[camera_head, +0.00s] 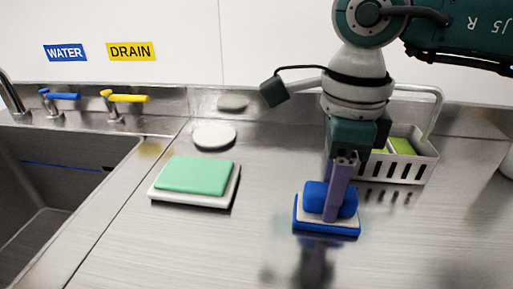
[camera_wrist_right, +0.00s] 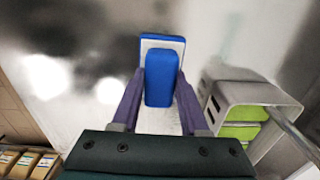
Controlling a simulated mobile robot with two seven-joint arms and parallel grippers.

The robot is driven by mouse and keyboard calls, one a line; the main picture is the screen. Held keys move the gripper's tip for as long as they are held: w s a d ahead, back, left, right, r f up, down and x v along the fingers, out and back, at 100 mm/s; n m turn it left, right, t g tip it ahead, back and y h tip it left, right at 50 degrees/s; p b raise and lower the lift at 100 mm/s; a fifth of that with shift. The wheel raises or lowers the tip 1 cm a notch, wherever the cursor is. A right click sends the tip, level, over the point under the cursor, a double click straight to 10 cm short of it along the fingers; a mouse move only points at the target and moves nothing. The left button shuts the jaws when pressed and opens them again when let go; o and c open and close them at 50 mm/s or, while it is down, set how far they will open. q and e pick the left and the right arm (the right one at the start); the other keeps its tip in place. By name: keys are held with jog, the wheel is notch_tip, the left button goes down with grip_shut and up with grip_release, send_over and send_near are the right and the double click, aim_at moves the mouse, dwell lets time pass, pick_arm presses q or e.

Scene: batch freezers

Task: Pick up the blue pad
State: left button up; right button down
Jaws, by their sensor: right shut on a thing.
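The blue pad (camera_head: 326,229) has a blue base, a pale layer and a rounded blue grip on top. It is at the right of centre on the steel counter in the head view; I cannot tell whether it touches the counter. My right gripper (camera_head: 338,203) comes down from above and is shut on the pad's blue grip. In the right wrist view the blue grip (camera_wrist_right: 161,78) lies between the two purple fingers of my right gripper (camera_wrist_right: 160,100). My left gripper is not in view.
A green pad (camera_head: 194,174) lies on a white tray (camera_head: 160,197) at the left. A white basket (camera_head: 397,168) with green items stands behind my right gripper. A sink (camera_head: 50,190) with blue and yellow taps is at far left. A round white disc (camera_head: 214,136) lies at the back.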

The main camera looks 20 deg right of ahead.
jog(key=shift+r, duration=0.1)
notch_tip(320, 180, up, 20)
jog(key=p, duration=0.1)
jog(key=c, duration=0.9)
grip_release()
grip_shut()
jog(key=shift+d+f, duration=0.1)
jog(key=shift+f, duration=0.1)
